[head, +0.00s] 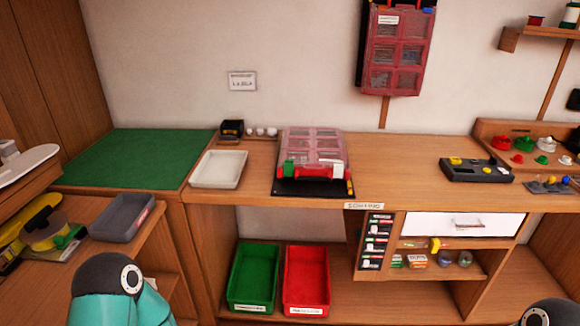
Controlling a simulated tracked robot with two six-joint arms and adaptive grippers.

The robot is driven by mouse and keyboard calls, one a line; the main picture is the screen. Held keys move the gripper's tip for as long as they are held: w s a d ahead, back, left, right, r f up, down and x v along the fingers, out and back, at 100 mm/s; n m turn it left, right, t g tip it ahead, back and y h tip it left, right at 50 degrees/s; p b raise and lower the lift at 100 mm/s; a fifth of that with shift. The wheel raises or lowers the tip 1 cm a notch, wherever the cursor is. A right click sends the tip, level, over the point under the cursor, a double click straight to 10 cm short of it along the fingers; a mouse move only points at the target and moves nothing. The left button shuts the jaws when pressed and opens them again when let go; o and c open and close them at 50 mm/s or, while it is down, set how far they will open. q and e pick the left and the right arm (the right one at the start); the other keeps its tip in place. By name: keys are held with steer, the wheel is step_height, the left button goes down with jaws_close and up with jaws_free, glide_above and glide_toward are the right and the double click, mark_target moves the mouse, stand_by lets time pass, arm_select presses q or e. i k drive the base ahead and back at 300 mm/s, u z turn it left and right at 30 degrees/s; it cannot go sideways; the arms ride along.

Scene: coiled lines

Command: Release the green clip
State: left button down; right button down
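A case with a clear, compartmented lid (312,145) sits on the wooden bench, on a dark mat (300,188). A green clip (288,169) is at the left of the case's front edge and looks fastened against it, though it is too small to tell for sure. A red and white part is at the right of the same front edge. The lid looks down. Neither gripper shows; only teal and black parts of my arms show at the bottom left and bottom right edges.
A white tray (218,169) stands left of the case, and a green mat (135,158) lies further left. A green bin (253,304) and a red bin (306,306) are on the lower shelf. A dark grey box (475,171) lies to the right. The bench between it and the case is clear.

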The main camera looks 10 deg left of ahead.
mark_target(288, 166)
steer(key=k, duration=0.15)
steer(key=z, duration=0.45)
steer(key=i, duration=1.2)
steer(key=u, duration=0.15)
